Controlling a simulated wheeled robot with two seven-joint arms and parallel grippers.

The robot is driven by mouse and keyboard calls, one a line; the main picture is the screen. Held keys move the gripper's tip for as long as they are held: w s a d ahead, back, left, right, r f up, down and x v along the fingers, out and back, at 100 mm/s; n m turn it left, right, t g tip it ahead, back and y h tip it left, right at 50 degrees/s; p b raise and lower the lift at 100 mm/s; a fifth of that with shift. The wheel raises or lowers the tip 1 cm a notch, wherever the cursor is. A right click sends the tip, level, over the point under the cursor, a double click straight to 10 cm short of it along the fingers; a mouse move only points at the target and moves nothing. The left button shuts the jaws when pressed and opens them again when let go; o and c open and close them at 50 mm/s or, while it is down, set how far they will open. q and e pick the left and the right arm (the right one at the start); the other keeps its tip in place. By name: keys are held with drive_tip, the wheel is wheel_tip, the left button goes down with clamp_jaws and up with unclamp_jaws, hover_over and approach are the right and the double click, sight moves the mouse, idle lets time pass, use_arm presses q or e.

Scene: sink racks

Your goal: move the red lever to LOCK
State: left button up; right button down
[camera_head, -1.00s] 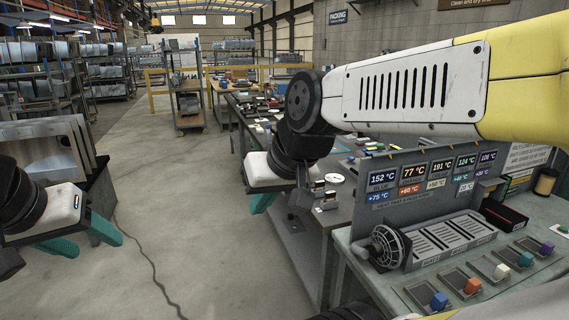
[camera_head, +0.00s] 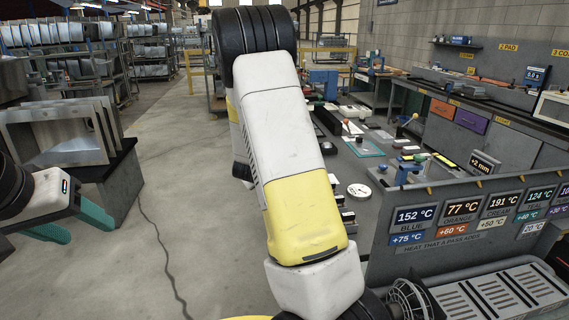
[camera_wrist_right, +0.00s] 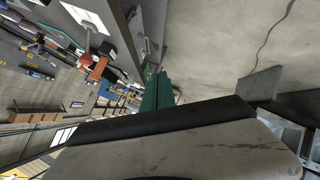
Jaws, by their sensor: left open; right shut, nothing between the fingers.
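I cannot tell which is the red lever, and no LOCK marking is readable. My left gripper (camera_head: 72,222) is open and empty at the left, over the floor and away from the bench. My right gripper is hidden in the head view. In the right wrist view its teal fingers (camera_wrist_right: 158,92) are together with nothing between them. A red-orange part (camera_wrist_right: 97,68) lies beyond them to the left.
A temperature panel (camera_head: 428,248) and a slotted grey rack (camera_head: 515,290) stand at the lower right. Metal sinks (camera_head: 55,140) stand on a dark stand at the left. Open floor lies between them and the bench. My right arm covers part of the bench.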

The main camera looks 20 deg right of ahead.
drive_tip(key=d+f+n+t+h, duration=0.4)
drive_tip(key=d+f+n+h, duration=0.1)
drive_tip(key=d+n+h, duration=0.35)
drive_tip(key=shift+h, duration=0.35)
drive_tip(key=x, duration=0.4)
drive_tip(key=s+d+x, duration=0.1)
drive_tip(key=x, duration=0.7)
drive_tip(key=shift+d+f, duration=0.1)
drive_tip(key=shift+d, duration=0.85)
drive_tip(key=shift+g, duration=0.3)
